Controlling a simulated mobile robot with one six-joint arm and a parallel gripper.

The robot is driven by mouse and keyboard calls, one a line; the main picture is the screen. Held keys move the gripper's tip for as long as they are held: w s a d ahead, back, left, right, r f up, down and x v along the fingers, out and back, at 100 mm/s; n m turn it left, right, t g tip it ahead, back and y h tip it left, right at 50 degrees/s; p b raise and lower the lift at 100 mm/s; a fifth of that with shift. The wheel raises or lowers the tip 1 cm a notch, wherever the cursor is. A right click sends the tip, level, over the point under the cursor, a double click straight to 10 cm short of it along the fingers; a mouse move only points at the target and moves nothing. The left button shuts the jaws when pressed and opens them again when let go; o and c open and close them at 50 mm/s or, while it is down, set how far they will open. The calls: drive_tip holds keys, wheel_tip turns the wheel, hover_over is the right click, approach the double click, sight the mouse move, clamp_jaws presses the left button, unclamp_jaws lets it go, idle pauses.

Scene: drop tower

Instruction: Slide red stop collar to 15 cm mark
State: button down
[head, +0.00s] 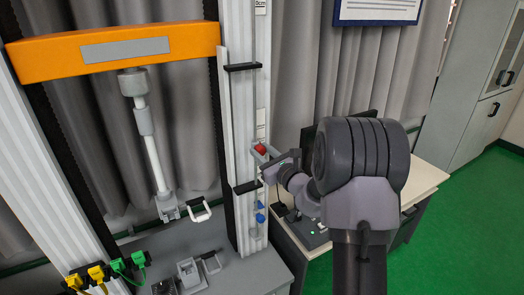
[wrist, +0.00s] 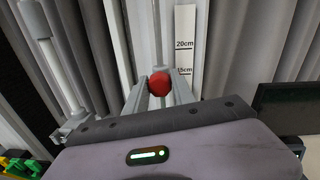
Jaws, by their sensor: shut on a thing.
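The red stop collar (head: 261,149) sits on the thin vertical rod beside the white column in the head view. It also shows as a red ball shape in the middle of the wrist view (wrist: 159,83). My gripper (head: 265,157) is at the collar, and its fingers (wrist: 159,90) stand on either side of it, shut on it. A white scale strip (wrist: 185,45) is behind and right of the collar. The collar appears close to the 15cm mark (wrist: 184,70) in the wrist view, slightly below it; exact alignment cannot be told from this angle.
Blue pieces (head: 259,217) sit lower on the rod. An orange crossbeam (head: 115,50) and hanging white shaft stand left. A desk (head: 425,180) is behind my arm at right.

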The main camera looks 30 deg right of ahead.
drive_tip(key=c, duration=1.1)
unclamp_jaws()
drive_tip(key=shift+r, duration=0.15)
drive_tip(key=s, duration=0.5)
drive_tip(key=s+d+b, duration=0.1)
drive_tip(key=s, duration=1.1)
drive_tip(key=shift+s+d, duration=0.2)
drive_tip(key=shift+s, duration=0.05)
